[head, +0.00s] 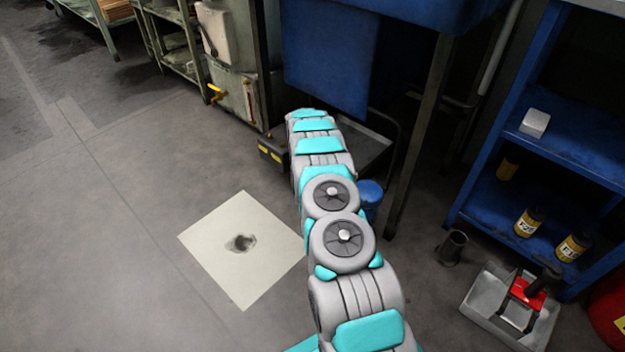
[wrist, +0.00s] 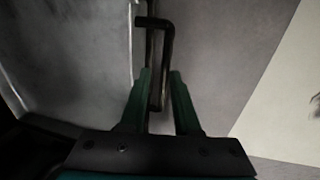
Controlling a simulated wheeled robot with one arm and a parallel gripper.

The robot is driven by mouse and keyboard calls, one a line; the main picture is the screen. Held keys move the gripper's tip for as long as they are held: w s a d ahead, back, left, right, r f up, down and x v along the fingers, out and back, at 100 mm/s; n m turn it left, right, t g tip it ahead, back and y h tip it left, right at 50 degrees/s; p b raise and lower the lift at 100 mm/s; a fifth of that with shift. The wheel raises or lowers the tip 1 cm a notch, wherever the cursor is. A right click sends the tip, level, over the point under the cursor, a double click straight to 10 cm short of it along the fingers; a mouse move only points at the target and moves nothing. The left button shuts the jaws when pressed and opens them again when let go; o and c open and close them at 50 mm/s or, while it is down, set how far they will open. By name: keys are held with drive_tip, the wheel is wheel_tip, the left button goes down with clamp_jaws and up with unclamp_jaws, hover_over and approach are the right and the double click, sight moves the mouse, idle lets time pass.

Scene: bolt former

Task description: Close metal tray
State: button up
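The metal tray (head: 376,150) is a shallow dark grey pan low under the blue machine in the head view, partly hidden behind my arm. In the wrist view what looks like the tray (wrist: 75,60) fills the left side, with a thin pale edge. A black bent bar handle (wrist: 167,40) stands beside that edge. My gripper (wrist: 160,74) has two dark green fingers, one on each side of the handle's lower part. The fingers look apart, with a gap at the right finger; contact on the left is unclear. My gripper is hidden in the head view.
A blue machine body (head: 325,60) and its leg (head: 420,130) stand around the tray. A blue shelf (head: 540,150) is at the right, with a small metal box (head: 510,305) on the floor. A pale floor sheet (head: 215,240) lies left. The floor at left is clear.

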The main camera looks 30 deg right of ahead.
drive_tip(key=shift+o, duration=1.4)
drive_tip(key=shift+r, duration=0.1)
wheel_tip(320, 180, up, 8)
drive_tip(key=a, duration=0.1)
drive_tip(key=shift+s+a+f+p, duration=0.2)
drive_tip(key=shift+s+f+p, duration=0.05)
drive_tip(key=shift+s+p, duration=0.05)
